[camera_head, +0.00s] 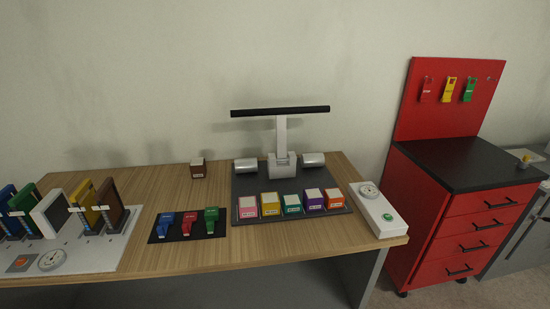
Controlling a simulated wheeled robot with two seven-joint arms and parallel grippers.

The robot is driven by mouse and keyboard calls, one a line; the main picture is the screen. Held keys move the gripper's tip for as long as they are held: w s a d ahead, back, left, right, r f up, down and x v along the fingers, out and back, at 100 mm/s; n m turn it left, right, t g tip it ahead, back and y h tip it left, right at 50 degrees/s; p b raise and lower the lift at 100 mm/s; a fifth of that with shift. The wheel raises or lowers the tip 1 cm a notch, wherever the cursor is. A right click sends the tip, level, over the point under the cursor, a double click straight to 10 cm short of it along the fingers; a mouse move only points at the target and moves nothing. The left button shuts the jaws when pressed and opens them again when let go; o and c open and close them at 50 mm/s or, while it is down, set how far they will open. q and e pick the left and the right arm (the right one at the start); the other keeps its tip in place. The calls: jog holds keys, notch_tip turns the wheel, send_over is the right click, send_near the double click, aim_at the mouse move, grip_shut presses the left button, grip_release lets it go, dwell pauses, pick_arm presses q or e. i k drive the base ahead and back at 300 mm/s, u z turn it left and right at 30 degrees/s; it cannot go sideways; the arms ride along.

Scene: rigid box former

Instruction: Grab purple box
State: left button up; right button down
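The purple box (314,202) stands in a row of small white-topped boxes along the front of a dark tray on the wooden table. It is between the teal box (291,205) on its left and the orange box (334,199) on its right. Its front shows purple with a small pale label. Neither of my grippers shows in the head view.
A pink box (248,208) and a yellow box (270,205) continue the row. Behind it stands a white post with a black bar (281,111). A white panel (379,211) with a green button lies right of the tray (242,183).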

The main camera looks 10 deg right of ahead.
aim_at(311, 205)
jog(key=k, duration=0.5)
jog(key=z, duration=2.25)
jog(key=i, duration=1.75)
jog(key=u, duration=1.6)
